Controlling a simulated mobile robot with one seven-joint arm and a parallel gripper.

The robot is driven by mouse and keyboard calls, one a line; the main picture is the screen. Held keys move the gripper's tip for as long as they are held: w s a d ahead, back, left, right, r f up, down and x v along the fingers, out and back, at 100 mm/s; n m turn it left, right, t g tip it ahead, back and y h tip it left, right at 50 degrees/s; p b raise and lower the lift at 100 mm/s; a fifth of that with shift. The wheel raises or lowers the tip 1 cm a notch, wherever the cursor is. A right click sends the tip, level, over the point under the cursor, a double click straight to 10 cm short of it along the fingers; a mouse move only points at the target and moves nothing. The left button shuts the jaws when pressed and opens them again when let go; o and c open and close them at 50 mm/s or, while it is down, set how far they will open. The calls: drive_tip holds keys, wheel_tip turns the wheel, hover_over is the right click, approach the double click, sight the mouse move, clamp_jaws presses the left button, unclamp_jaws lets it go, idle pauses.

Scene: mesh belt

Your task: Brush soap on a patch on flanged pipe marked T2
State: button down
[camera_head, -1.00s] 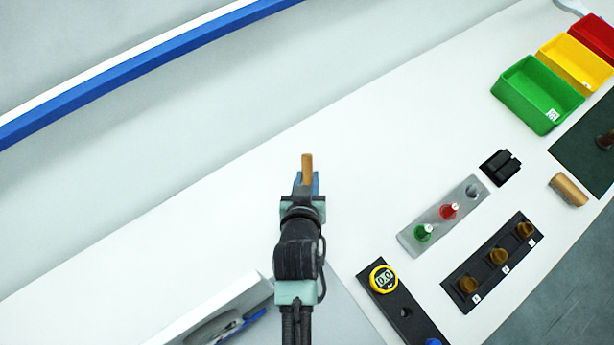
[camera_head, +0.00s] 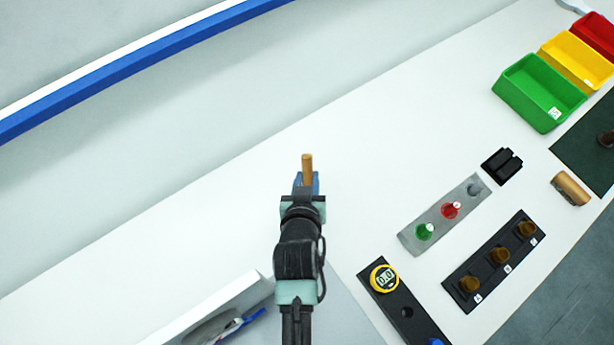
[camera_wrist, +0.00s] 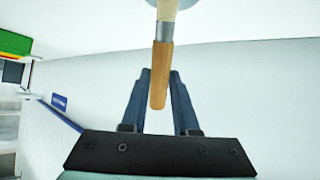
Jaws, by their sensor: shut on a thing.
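My gripper (camera_head: 306,180) is shut on a brush (camera_head: 307,165) with a tan wooden handle, above the white table. In the wrist view the blue fingers (camera_wrist: 160,90) close on the handle of the brush (camera_wrist: 160,75). A grey metal ferrule and pale bristles extend to the top edge, where a pale grey round thing (camera_wrist: 190,3) is partly cut off; I cannot tell whether the bristles touch it. Three brown round pieces (camera_head: 499,256) stand on a black labelled plate at right. I cannot read a T2 mark or identify the flanged pipe.
A grey plate (camera_head: 410,242) holds green and red pieces. A gauge (camera_head: 384,279) sits on a black strip at the front. Green (camera_head: 538,92), yellow and red bins stand at far right. A brown cylinder (camera_head: 570,189) lies near the right edge. The table's middle is clear.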

sight(309, 157)
drive_tip(key=shift+s+f, duration=0.1)
drive_tip(key=shift+f, duration=0.4)
idle(1.0)
drive_tip(key=shift+r, duration=0.15)
wheel_tip(309, 157, up, 7)
drive_tip(key=p, duration=0.6)
idle(0.6)
